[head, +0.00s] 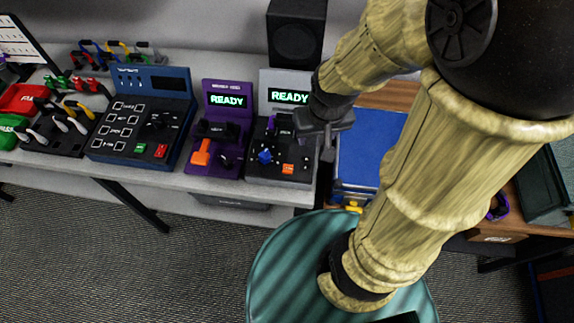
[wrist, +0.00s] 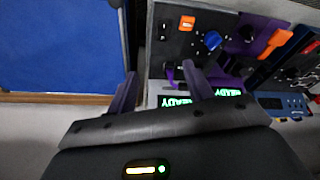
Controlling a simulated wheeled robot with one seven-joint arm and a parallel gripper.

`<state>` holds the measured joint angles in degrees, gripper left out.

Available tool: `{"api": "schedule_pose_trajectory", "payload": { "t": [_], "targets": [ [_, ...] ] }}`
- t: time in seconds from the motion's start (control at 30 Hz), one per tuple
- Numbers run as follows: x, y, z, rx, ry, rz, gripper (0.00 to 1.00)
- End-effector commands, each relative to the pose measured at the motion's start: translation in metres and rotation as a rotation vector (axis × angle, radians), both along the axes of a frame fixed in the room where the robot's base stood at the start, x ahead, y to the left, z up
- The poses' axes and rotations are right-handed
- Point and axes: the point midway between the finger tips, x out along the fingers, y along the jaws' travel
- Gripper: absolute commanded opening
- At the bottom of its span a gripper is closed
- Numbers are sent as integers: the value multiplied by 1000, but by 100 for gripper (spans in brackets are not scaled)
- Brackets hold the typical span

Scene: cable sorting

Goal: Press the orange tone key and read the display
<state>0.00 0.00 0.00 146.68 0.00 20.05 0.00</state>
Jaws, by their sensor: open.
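A grey tone unit with a dark panel carries a small square orange key (head: 288,168), also in the wrist view (wrist: 187,22). Its lit display (head: 290,97) reads READY in green, and it appears upside down in the wrist view (wrist: 175,101). A blue knob (head: 265,157) sits left of the orange key. My gripper (head: 300,138) is over this unit, above the key in the head picture and apart from it. Its two purple fingers (wrist: 159,72) are open and empty. My gripper hides part of the panel.
A purple unit (head: 228,100) with a READY display and orange lever (head: 203,152) stands close on the left. Farther left is a blue panel (head: 140,120) with red and green buttons. A blue mat (head: 365,150) lies to the right. A black speaker (head: 296,35) stands behind.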

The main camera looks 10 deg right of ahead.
Motion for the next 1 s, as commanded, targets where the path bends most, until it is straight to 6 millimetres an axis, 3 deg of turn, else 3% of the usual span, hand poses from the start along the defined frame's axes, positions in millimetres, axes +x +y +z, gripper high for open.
{"api": "schedule_pose_trajectory", "payload": {
  "t": [0.17, 0.43, 1.0],
  "targets": [
    [0, 0, 0, 0, 0, 0, 52],
    [0, 0, 0, 0, 0, 0, 0],
    [0, 0, 0, 0, 0, 0, 0]
  ]
}}
